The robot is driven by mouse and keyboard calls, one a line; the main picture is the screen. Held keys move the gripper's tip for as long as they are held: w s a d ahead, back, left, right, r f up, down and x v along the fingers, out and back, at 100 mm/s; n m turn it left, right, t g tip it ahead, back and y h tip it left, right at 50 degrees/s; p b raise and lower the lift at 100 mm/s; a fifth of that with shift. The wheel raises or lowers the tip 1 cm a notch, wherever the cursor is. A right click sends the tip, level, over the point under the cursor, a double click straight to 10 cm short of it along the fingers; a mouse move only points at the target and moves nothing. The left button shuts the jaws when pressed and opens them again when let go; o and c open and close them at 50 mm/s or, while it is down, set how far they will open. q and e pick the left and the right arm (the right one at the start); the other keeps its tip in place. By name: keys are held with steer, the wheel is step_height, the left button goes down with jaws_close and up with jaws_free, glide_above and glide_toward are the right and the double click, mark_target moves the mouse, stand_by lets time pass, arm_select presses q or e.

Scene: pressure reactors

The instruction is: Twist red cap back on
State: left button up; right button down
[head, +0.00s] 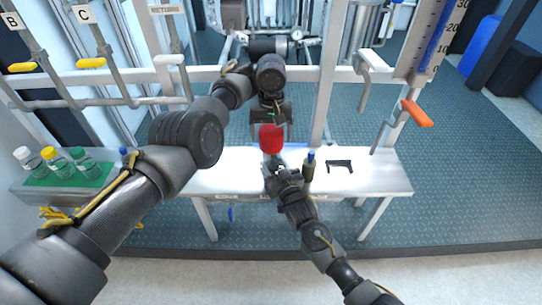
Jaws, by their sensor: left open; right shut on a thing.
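The red cap (271,138) is in the middle of the head view, above the white bench. My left gripper (271,122) comes down from above, open, with its fingers at the top of the cap; I cannot tell whether they touch it. My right gripper (273,168) reaches up from below, shut on what seems to be the bottle just under the cap. The bottle is mostly hidden by the gripper and the cap, so I cannot tell how the cap sits on its neck.
A dark bottle with a blue top (309,165) stands right of my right gripper. A black bracket-like piece (340,164) lies on the white bench (385,178). A green rack (50,180) holds bottles at the left. Pipes and an orange-handled valve (417,114) stand behind.

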arm_select(q)
steer(key=shift+f, duration=1.05)
arm_select(e)
steer(key=shift+f, duration=0.1)
arm_select(q)
steer(key=shift+c, duration=0.4)
steer(key=c, duration=0.9)
steer(key=m, duration=0.6)
steer(key=shift+a, duration=0.1)
steer(key=m, duration=1.2)
steer(key=shift+m, duration=0.4)
steer(key=m, duration=0.6)
steer(key=shift+f, duration=0.1)
steer(key=o, duration=1.2)
